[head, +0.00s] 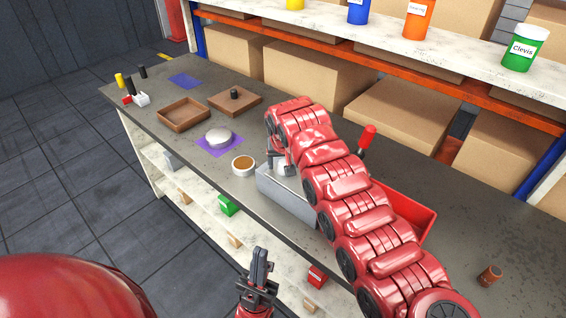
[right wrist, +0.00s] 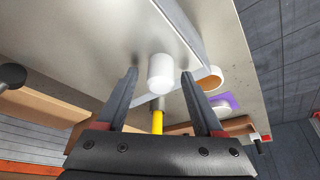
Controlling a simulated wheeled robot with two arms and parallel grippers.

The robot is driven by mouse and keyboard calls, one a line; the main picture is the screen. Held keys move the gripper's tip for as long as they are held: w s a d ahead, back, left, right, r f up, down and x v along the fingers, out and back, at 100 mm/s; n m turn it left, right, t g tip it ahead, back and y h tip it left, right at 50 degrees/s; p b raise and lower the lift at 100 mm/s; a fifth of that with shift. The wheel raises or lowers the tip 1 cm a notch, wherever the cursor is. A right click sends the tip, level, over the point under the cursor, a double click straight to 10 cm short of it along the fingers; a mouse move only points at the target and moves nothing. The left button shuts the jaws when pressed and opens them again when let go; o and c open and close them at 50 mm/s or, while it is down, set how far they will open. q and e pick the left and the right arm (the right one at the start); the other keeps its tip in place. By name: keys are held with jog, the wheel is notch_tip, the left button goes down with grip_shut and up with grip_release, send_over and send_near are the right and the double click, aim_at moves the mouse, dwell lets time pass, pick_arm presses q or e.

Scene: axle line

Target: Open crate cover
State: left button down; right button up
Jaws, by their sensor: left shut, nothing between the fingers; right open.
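The grey crate (head: 280,196) stands on the workbench, partly hidden behind my right arm in the head view. A white cylindrical knob (right wrist: 160,72) shows in the right wrist view, against a light grey surface (right wrist: 100,30). My right gripper (right wrist: 160,76) is open, with one finger on each side of the knob in the picture; I see gaps and no clear contact. In the head view my right gripper (head: 280,163) is at the crate's far left end. My left gripper (head: 260,254) is shut and empty, in front of the bench edge and apart from the crate.
A red bin (head: 408,208) and a red-handled tool (head: 367,138) are right of the crate. A shelf (head: 480,65) runs behind.

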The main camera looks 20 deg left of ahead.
jog(key=shift+s+r, duration=0.15)
jog(key=shift+r, duration=0.3)
jog(key=b+v, duration=0.4)
jog(key=v, duration=1.2)
jog(key=shift+r+b, duration=0.25)
jog(key=shift+b, duration=0.1)
jog(key=shift+s+f, duration=0.1)
